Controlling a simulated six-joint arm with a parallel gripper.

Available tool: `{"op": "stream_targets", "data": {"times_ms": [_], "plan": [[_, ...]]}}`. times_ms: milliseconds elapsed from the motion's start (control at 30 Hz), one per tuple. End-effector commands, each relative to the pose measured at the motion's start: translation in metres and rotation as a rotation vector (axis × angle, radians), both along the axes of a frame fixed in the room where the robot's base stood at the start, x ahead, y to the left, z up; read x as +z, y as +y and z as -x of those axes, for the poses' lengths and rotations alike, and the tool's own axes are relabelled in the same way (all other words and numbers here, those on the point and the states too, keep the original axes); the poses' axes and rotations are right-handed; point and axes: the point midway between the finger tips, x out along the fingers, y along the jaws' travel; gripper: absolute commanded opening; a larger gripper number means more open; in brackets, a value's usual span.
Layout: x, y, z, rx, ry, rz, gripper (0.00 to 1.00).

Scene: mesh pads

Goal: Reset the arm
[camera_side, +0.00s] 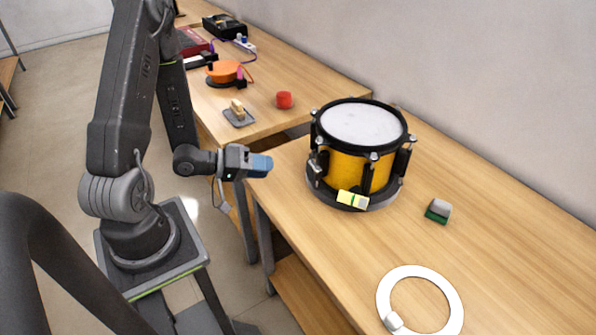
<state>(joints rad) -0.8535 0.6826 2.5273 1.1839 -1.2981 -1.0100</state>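My gripper (262,166) is at the left edge of the near wooden table, with its blue end pointing right toward the drum. Its fingers are too small and too much in line with the view to tell whether they are open or shut. No object shows clearly in it. My arm rises from a dark base at the left and bends down to the gripper. A yellow drum (345,168) with a white top stands on the table, to the right of my gripper and apart from it.
A yellow block (352,200) is at the drum's front foot. A grey and green block (438,211) and a white ring (456,300) lie on the near table (510,235).

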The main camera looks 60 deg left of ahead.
Motion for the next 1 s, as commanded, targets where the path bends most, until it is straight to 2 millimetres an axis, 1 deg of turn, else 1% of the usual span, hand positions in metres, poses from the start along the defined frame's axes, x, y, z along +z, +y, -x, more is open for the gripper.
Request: {"op": "stream_targets", "data": {"times_ms": [33, 100, 167, 233, 300, 367, 467, 567, 600, 667, 700, 767, 800, 900, 1000], "plan": [[0.004, 0.003, -0.011, -0.010, 0.024, -0.128, 0.35], [0.009, 0.010, -0.024, -0.010, 0.074, -0.308, 0.35], [0.017, 0.015, -0.034, -0.003, 0.117, -0.448, 0.35], [0.030, 0.020, -0.043, 0.009, 0.165, -0.593, 0.35], [0.047, 0.022, -0.048, 0.023, 0.215, -0.717, 0.35], [0.063, 0.022, -0.051, 0.035, 0.255, -0.804, 0.35], [0.092, 0.014, -0.048, 0.048, 0.323, -0.913, 0.35], [0.121, -0.001, -0.038, 0.039, 0.389, -0.980, 0.35], [0.132, -0.009, -0.032, 0.029, 0.412, -0.995, 0.35], [0.148, -0.023, -0.020, 0.001, 0.445, -1.008, 0.35], [0.158, -0.034, -0.011, -0.023, 0.465, -1.009, 0.35], [0.171, -0.051, 0.005, -0.073, 0.490, -1.005, 0.35], [0.179, -0.062, 0.016, -0.111, 0.503, -0.999, 0.35], [0.195, -0.088, 0.044, -0.216, 0.522, -0.980, 0.35], [0.205, -0.106, 0.067, -0.306, 0.527, -0.961, 0.35]]}}
